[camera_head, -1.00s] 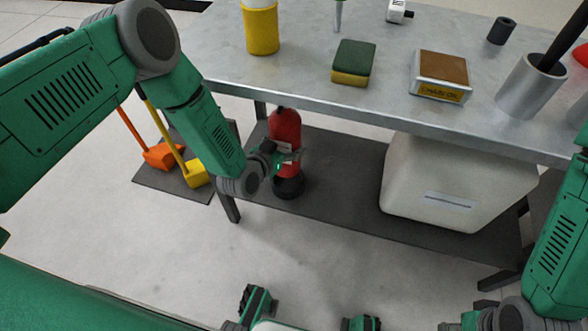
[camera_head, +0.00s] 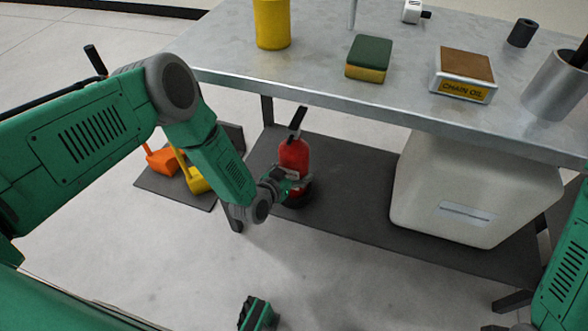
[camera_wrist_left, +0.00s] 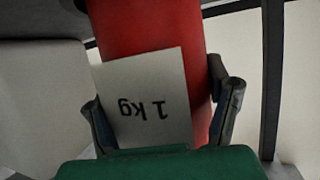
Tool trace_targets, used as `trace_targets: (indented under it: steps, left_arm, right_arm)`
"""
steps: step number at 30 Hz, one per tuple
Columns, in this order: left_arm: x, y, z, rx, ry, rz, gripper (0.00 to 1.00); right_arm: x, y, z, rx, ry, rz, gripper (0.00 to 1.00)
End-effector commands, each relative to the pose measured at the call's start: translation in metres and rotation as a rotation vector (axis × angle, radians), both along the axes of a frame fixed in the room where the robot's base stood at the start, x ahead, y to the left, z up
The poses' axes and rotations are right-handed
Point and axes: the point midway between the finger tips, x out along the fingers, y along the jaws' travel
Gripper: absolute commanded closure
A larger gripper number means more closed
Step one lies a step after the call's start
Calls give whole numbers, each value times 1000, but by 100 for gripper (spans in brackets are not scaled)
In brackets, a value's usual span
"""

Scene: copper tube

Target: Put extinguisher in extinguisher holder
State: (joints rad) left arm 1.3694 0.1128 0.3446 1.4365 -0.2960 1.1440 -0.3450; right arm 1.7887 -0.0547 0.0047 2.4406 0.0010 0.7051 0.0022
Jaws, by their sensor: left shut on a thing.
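The red extinguisher (camera_head: 295,155) with a black top handle stands roughly upright by the lower shelf, below the table's front edge, in the head view. My left gripper (camera_head: 293,183) is shut around its lower body. In the left wrist view, the fingers (camera_wrist_left: 162,112) are on either side of the red cylinder (camera_wrist_left: 135,30) and its white "1 kg" label, which appears upside down. A dark round part (camera_head: 298,198) shows under the extinguisher; I cannot tell whether it is its base or the holder.
The metal table (camera_head: 330,95) overhangs the dark lower shelf (camera_head: 345,215). A large white container (camera_head: 470,180) stands on the shelf to the right. Orange and yellow tools (camera_head: 165,162) stand on a dark mat at left. The shelf between extinguisher and container is clear.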

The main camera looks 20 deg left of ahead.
Motion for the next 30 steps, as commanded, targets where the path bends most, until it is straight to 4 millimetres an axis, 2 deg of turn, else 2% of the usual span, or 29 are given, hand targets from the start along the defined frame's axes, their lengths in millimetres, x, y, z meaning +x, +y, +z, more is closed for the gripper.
trace_targets:
  steps: [3,4,5,13,17,30]
  left_arm:
    - [2,0,3,-1,-5,0,80]
    - [-1,0,0,1,4,-1,18]
    - [-1,0,0,1,4,-1,7]
    - [-1,0,0,1,4,-1,7]
    - [-8,2,4,1,6,-1,7]
    - [-85,23,38,1,7,-1,7]
  right_arm:
    - [0,0,1,0,0,0,60]
    - [0,0,1,0,0,0,60]
    - [0,0,1,0,0,0,60]
    - [0,0,2,0,0,0,60]
    - [0,0,7,0,0,0,60]
    - [0,0,46,0,0,0,60]
